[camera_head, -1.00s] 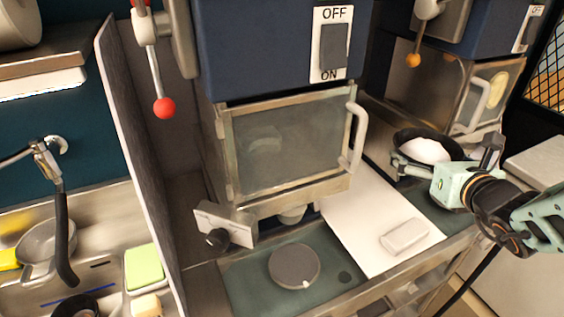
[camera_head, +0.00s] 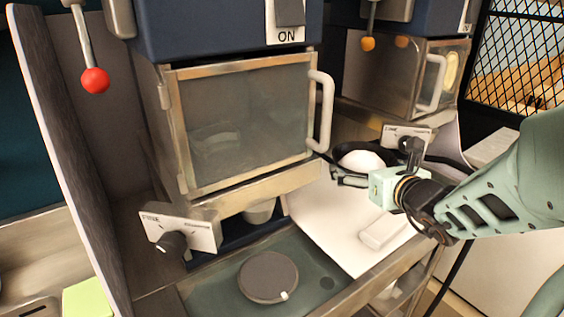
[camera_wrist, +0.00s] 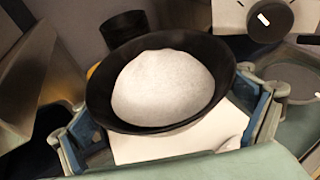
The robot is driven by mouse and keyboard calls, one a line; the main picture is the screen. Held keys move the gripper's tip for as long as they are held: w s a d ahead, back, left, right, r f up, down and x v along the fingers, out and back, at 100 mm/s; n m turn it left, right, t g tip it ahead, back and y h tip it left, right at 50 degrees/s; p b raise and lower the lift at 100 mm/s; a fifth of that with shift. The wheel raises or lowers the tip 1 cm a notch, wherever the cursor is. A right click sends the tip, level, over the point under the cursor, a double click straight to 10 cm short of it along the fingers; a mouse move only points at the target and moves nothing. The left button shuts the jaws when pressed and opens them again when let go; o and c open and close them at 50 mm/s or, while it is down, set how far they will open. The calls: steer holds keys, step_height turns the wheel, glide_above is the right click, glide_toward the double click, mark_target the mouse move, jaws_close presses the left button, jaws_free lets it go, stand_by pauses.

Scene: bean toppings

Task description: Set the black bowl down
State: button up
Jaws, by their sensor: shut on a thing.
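The black bowl (camera_wrist: 222,98) holds a rounded white mound (camera_wrist: 163,86) and looks upright in the wrist view. The bowl also shows in the head view (camera_head: 337,157), partly hidden by my gripper. My gripper (camera_head: 372,164) is shut on the bowl, with one finger on each side of it in the wrist view. The bowl is over the far part of a white board (camera_head: 325,220). I cannot tell whether its underside touches anything.
A blue machine with a glass door (camera_head: 245,120) and a handle stands left of the bowl. A second machine (camera_head: 395,75) stands behind it. A round dark disc (camera_head: 268,277) lies on the green surface at front. A pale block (camera_head: 388,228) lies on the board.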

steer(key=b, duration=0.5)
glide_above(331, 198)
steer(key=f, duration=0.8)
steer(key=shift+s+d, duration=0.2)
steer(key=shift+s, duration=0.05)
steer(key=shift+w+a+f+b, duration=0.1)
steer(key=shift+w+f+b, duration=0.1)
steer(key=shift+f+b, duration=0.6)
steer(key=shift+w+a+f+b, duration=0.15)
steer(key=shift+f+b, duration=0.25)
steer(key=shift+f, duration=0.75)
steer(key=shift+d, duration=0.1)
steer(key=shift+f+b, duration=0.25)
steer(key=shift+b, duration=0.05)
steer(key=o, duration=0.9)
steer(key=shift+o, duration=0.2)
steer(key=shift+r, duration=0.1)
